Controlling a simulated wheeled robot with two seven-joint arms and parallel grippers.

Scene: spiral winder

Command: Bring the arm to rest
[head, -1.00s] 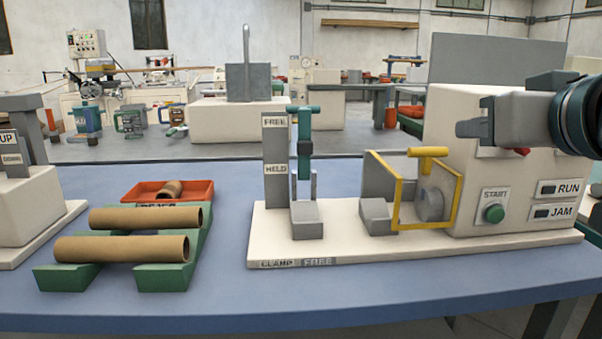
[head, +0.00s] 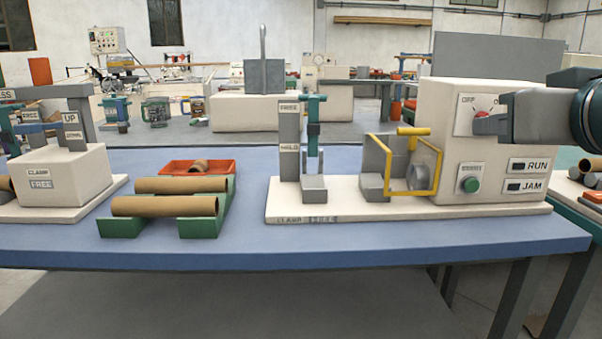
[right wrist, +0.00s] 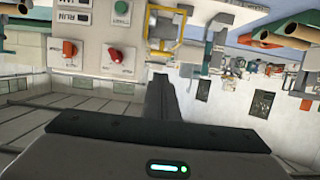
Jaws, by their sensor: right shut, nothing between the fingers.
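My right gripper (head: 482,124) is shut and empty. It hangs in front of the winder's cream cabinet (head: 440,105), close to the red knob (head: 482,114) on its face; I cannot tell if they touch. The right wrist view shows two red knobs, one at the middle (right wrist: 115,53) and one at the left (right wrist: 69,48), with the green button (right wrist: 122,7) above. In the head view the green start button (head: 470,184) sits below the knob. The yellow guard frame (head: 412,165) stands left of the cabinet. The teal clamp lever (head: 313,115) is up by FREE. My left gripper is not in view.
Two brown tubes (head: 165,206) lie on a green rack (head: 205,218). Behind it is a red tray (head: 176,167) with a short tube piece. Another cream station (head: 60,175) stands at the left. The front strip of the blue table (head: 240,245) is clear.

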